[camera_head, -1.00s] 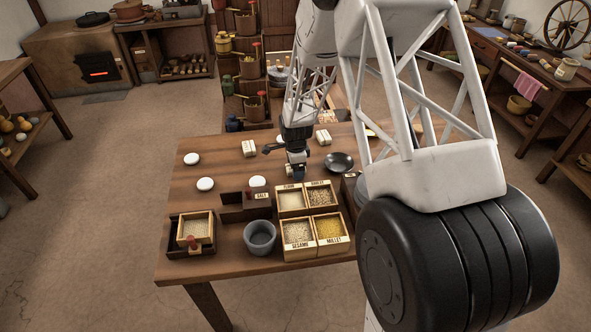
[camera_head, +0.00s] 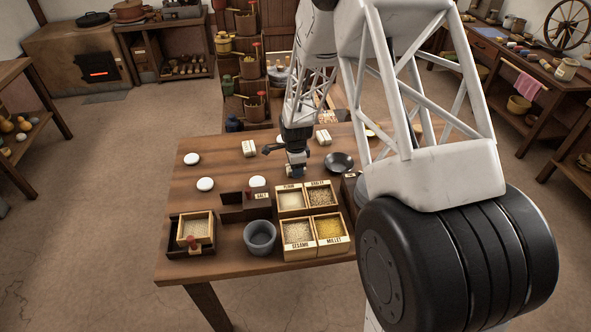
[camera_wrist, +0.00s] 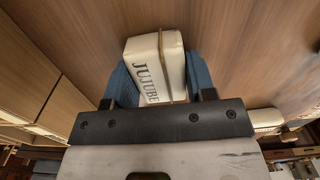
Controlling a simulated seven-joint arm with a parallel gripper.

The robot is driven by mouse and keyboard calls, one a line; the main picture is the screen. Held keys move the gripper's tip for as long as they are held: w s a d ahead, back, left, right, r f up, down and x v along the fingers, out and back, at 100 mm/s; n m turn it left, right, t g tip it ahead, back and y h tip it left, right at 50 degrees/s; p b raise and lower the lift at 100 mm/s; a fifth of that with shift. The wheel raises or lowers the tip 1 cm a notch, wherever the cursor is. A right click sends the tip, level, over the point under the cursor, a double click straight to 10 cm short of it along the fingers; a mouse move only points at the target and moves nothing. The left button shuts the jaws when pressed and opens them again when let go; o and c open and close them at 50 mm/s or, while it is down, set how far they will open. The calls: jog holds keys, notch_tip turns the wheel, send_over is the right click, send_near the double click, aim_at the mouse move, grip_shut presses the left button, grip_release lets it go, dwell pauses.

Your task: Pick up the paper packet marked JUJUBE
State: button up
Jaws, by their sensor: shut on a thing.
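The paper packet marked JUJUBE (camera_wrist: 150,70) is cream with dark lettering and a tan band, seen in the wrist view between the two blue fingers. My gripper (camera_wrist: 157,80) is shut on it, one finger on each side. In the head view my gripper (camera_head: 297,170) is low over the table, behind the grain boxes; the packet there is mostly hidden by the fingers. I cannot tell whether the packet touches the table.
Other pale packets (camera_head: 249,148) and (camera_head: 323,137) stand nearby on the wooden table (camera_head: 220,168). A dark bowl (camera_head: 339,162) is just right of my gripper. Grain boxes (camera_head: 298,234), a grey pot (camera_head: 260,237) and white discs (camera_head: 205,184) are also on the table.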

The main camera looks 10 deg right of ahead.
jog(key=shift+r, duration=0.1)
jog(key=shift+r, duration=4.95)
jog(key=shift+a, duration=0.1)
